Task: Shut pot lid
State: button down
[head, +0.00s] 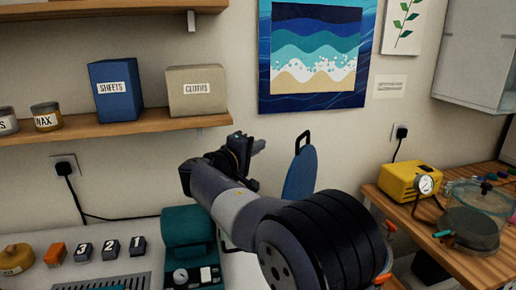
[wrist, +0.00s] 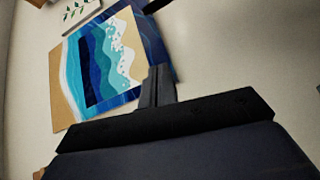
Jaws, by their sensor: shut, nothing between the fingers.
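A blue round lid (head: 300,174) with a black handle on its top edge stands upright, seen nearly edge-on, right of my gripper. The pot under it is mostly hidden behind my arm; orange knobs (head: 389,226) show beside the arm. My gripper (head: 257,146) is raised in front of the wall, left of the lid and apart from it. It is shut and empty. In the wrist view its closed fingers (wrist: 157,87) point toward the wall picture, and no lid can be made out there.
A teal machine (head: 188,228) stands below my gripper. On the right bench are a yellow pump (head: 397,180) with a gauge and a grey vessel (head: 468,233) with a clear cover (head: 478,196). A shelf (head: 130,124) holds boxes and jars. A wall picture (head: 314,100) hangs behind.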

jog(key=w+d+p, duration=0.3)
jog(key=w+d, duration=0.1)
jog(key=d, duration=0.4)
jog(key=shift+w+d+f, duration=0.15)
jog(key=shift+d+f, duration=0.1)
jog(key=shift+f, duration=0.2)
